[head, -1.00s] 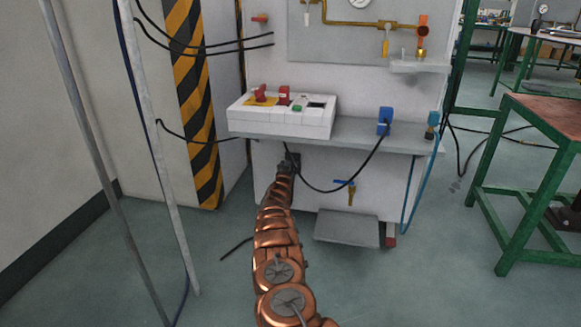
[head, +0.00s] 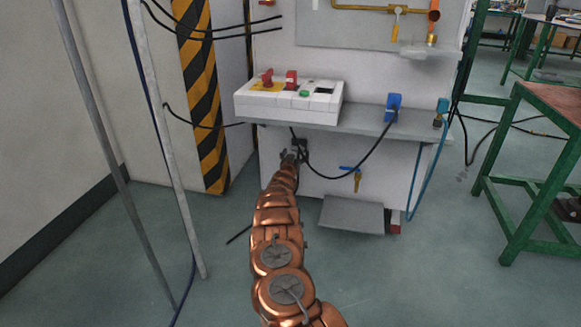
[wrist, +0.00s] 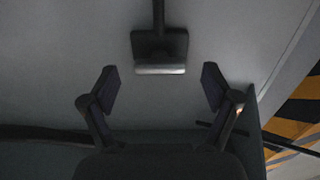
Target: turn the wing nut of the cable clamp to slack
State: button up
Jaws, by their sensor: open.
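The cable clamp (wrist: 160,45) is a dark block on the pale panel in the wrist view, with a dark cable running up from it. A light metallic bar (wrist: 160,69) lies across its lower edge; I take it for the wing nut, but its shape is too dim to be sure. My gripper (wrist: 160,88) is open and empty, its fingers spread left and right just below the bar and apart from it. In the head view the clamp (head: 300,146) is a small dark spot under the shelf, with my gripper (head: 289,157) close in front, partly hiding it.
A white control box (head: 290,103) with red knobs sits on the grey shelf (head: 365,137) above my gripper. A black cable (head: 345,172) loops to a blue plug (head: 393,106).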

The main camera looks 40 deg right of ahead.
jog(key=v, duration=0.9)
jog(key=shift+s+a, duration=0.2)
jog(key=shift+a, duration=0.15)
dwell(0.3)
dwell(0.5)
